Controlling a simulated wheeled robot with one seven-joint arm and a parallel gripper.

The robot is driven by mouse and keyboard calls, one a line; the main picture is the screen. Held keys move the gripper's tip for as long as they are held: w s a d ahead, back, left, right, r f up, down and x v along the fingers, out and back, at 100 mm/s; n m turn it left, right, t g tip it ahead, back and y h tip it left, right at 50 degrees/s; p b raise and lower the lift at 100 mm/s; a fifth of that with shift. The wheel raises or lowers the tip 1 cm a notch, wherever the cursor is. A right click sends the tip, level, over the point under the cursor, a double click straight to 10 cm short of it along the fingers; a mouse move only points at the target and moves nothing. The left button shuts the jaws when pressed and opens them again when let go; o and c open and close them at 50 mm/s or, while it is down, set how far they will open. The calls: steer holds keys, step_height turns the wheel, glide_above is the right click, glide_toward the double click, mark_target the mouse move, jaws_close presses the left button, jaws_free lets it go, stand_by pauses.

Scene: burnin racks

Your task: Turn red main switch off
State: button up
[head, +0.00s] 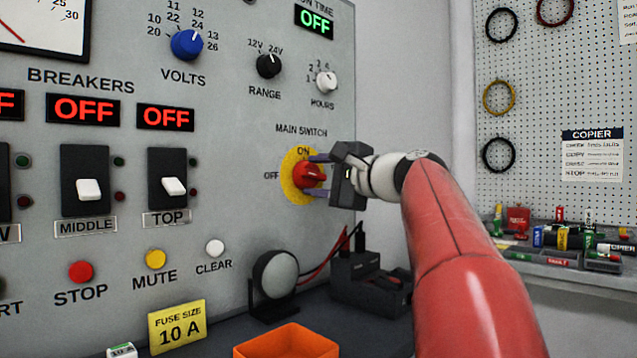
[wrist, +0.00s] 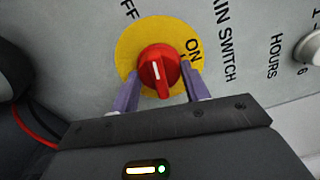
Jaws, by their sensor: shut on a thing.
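The red main switch (head: 307,175) is a rotary knob on a yellow disc (head: 291,190) on the grey panel, with ON above it and OFF to its left. It also shows in the wrist view (wrist: 157,68), where its raised bar lies nearly upright in the picture and its white line runs toward the OFF side. My gripper (head: 314,175) is at the knob, with one purple finger above and one below the bar. In the wrist view my gripper (wrist: 160,95) has a finger on each side of the bar and is shut on it. The exact contact is partly hidden.
Breaker switches marked MIDDLE (head: 88,190) and TOP (head: 173,186) sit left, under red OFF displays. The ON TIME display (head: 314,21) reads OFF in green. Below are a round lamp-like object (head: 281,275), a black device (head: 368,285) and an orange bin (head: 286,343).

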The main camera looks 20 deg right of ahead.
steer(key=shift+n+b, duration=0.35)
steer(key=shift+n, duration=0.85)
steer(key=o, duration=1)
steer(key=shift+b+v, duration=0.35)
steer(key=shift+v, duration=3.55)
